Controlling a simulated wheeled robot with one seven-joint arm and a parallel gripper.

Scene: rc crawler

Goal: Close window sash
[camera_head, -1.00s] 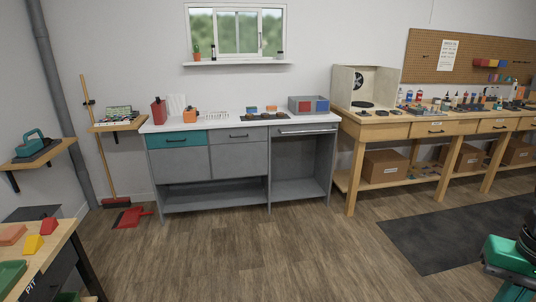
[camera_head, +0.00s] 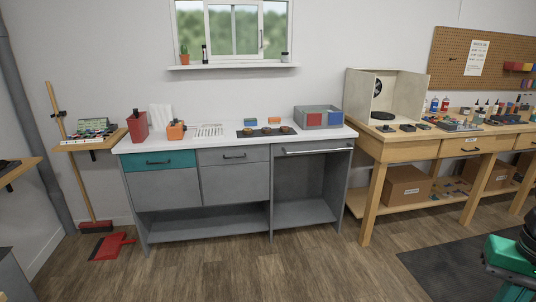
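The white-framed window (camera_head: 233,62) is high on the back wall, its top cut off by the picture's edge. A sliding sash (camera_head: 259,16) with a small upright handle (camera_head: 261,38) shows right of its middle. Upright frame bars overlap near the middle, and green blur shows through the panes. I cannot tell how wide any gap is. A green and black part of my own arm (camera_head: 512,256) shows at the lower right edge, far from the window. My gripper's fingers are not in view.
A sill (camera_head: 232,67) under the window holds a potted cactus (camera_head: 185,55) and small bottles. Below stands a grey cabinet (camera_head: 235,185) with a white top, tools and boxes. A wooden workbench (camera_head: 400,148) is at right. Bare floor (camera_head: 270,270) lies in front; a red dustpan (camera_head: 110,246) is at left.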

